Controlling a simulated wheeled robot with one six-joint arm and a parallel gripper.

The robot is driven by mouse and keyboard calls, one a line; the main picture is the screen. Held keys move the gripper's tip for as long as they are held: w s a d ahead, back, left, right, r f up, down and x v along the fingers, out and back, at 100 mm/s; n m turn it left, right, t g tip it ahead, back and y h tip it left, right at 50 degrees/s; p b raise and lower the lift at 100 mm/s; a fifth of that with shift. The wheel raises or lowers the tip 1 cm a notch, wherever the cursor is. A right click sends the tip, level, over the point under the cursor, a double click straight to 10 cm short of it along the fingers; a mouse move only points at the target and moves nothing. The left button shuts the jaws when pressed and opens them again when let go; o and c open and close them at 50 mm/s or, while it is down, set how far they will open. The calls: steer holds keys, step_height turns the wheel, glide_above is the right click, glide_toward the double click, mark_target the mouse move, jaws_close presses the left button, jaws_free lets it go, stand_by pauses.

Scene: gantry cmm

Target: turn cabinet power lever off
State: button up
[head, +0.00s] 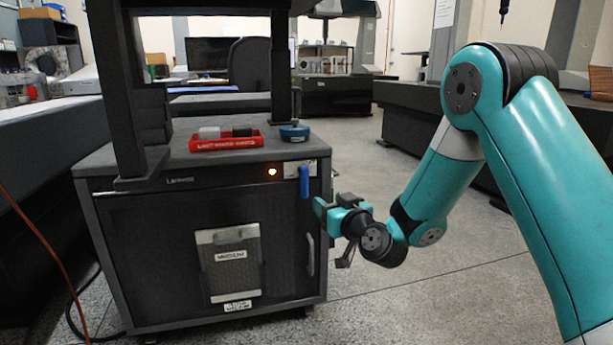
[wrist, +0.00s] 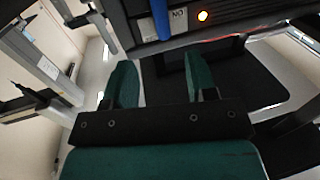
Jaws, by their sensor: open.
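The blue power lever (head: 304,181) hangs straight down on the upper right of the dark cabinet's front (head: 150,240). In the wrist view the lever (wrist: 160,18) shows at the top edge, partly cut off, beside an inverted label (wrist: 179,20) that appears to read ON. My gripper (head: 320,206) is just right of and slightly below the lever in the head view. Its green fingers (wrist: 161,82) are apart with nothing between them, and the lever lies beyond their tips.
A red tray (head: 226,144) with small items and a blue round object (head: 294,132) sit on the cabinet top. A vertical door handle (head: 310,254) is below the lever. Dark posts rise from the cabinet. The floor (head: 400,290) to the right is clear.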

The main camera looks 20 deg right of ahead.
mark_target(306, 184)
steer(key=w, duration=0.3)
steer(key=w+a, duration=0.1)
steer(key=w, duration=0.3)
steer(key=w+a, duration=0.1)
steer(key=w, duration=0.3)
steer(key=shift+a+f, duration=0.1)
steer(key=shift+a, duration=0.05)
steer(key=shift+w+a, duration=0.1)
steer(key=shift+w, duration=0.45)
jaws_close()
